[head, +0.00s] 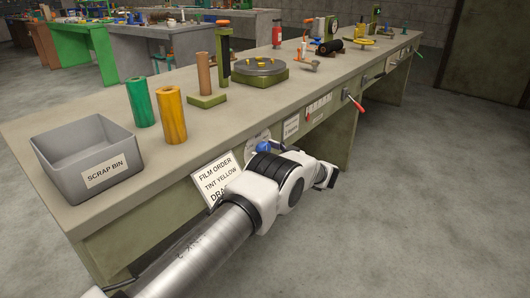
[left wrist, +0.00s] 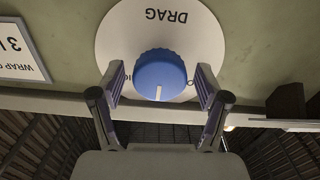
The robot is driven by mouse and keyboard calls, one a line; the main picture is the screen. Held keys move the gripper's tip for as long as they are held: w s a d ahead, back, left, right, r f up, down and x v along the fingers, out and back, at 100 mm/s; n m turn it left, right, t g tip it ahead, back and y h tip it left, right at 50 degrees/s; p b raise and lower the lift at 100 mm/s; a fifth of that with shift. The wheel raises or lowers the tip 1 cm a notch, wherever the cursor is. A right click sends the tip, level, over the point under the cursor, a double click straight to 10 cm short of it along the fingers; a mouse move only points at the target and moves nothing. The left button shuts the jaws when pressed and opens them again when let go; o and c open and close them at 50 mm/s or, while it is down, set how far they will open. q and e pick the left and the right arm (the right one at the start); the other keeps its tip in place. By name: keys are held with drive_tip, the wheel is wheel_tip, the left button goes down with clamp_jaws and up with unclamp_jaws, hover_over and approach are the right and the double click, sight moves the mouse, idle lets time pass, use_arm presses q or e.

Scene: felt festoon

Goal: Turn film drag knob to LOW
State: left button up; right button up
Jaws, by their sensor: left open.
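The blue film drag knob (left wrist: 160,75) sits on a round pale dial plate (left wrist: 205,35) marked DRAG. Its white pointer line points down in the left wrist view. Small marks beside the knob are partly covered and I cannot read them fully. My left gripper (left wrist: 160,80) is open, with one finger on each side of the knob; I cannot tell whether they touch it. In the head view the knob (head: 264,147) shows just above my left arm, on the bench front. A white card (head: 216,177) reads FILM ORDER, TINT YELLOW, with its last line partly hidden. My right gripper is out of view.
A red-handled lever (head: 355,103) juts from the bench front. The floor at right is clear.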

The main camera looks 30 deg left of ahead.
use_arm(q)
drive_tip(key=shift+a, duration=0.2)
drive_tip(key=c, duration=1.2)
drive_tip(key=shift+n+b, duration=0.85)
drive_tip(key=shift+n, duration=0.35)
drive_tip(key=n+b, duration=0.2)
drive_tip(key=n, duration=0.1)
drive_tip(key=shift+f+n, duration=0.1)
drive_tip(key=shift+n, duration=0.2)
drive_tip(key=n+b, duration=0.1)
drive_tip(key=n, duration=0.2)
drive_tip(key=shift+b, duration=0.4)
drive_tip(key=shift+n+b, duration=0.6)
drive_tip(key=shift+n, duration=0.8)
drive_tip(key=shift+r, duration=0.2)
